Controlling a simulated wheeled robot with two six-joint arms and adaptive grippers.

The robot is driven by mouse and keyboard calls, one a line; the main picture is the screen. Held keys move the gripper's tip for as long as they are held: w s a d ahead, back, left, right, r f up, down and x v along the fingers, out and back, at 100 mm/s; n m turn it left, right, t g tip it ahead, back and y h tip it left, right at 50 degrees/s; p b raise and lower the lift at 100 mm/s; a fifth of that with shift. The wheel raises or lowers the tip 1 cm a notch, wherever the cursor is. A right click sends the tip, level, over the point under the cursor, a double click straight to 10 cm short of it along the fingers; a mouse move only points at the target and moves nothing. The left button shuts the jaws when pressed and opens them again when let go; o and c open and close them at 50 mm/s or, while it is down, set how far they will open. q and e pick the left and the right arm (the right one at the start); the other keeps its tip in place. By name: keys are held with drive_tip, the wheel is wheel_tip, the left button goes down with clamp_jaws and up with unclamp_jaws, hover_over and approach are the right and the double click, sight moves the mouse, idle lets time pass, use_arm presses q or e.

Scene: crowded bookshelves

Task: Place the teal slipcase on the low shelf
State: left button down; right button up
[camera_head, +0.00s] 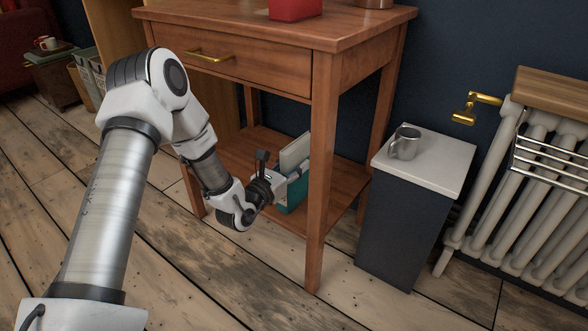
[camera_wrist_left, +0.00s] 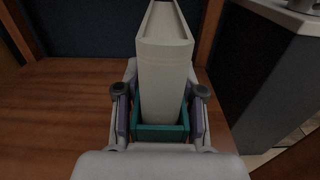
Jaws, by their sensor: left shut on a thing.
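The teal slipcase (camera_head: 293,197) is upright inside the side table, over the low shelf (camera_head: 233,160), partly hidden behind the table's front right leg. A cream book (camera_head: 294,153) stands in it and rises above its top. My left gripper (camera_head: 283,182) is shut on the slipcase. In the left wrist view the teal slipcase (camera_wrist_left: 161,133) sits between the two fingers (camera_wrist_left: 160,112), with the cream book (camera_wrist_left: 165,65) standing up out of it. I cannot tell whether the slipcase's bottom touches the shelf. My right gripper is not in view.
The wooden table's front leg (camera_head: 321,170) stands close beside my left gripper. The drawer and top (camera_head: 270,30) are above, with a red box (camera_head: 295,9). A dark cabinet (camera_head: 405,222) with a grey mug (camera_head: 405,143) stands right. The shelf's left part is clear.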

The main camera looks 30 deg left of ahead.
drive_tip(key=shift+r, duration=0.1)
use_arm(q)
drive_tip(key=c, duration=0.7)
unclamp_jaws()
drive_tip(key=shift+s+r, duration=0.15)
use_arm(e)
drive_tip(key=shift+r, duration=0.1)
use_arm(q)
drive_tip(key=s+p, duration=0.5)
drive_tip(key=s, duration=0.6)
drive_tip(key=shift+s+a+p, duration=0.4)
drive_tip(key=shift+a, duration=0.05)
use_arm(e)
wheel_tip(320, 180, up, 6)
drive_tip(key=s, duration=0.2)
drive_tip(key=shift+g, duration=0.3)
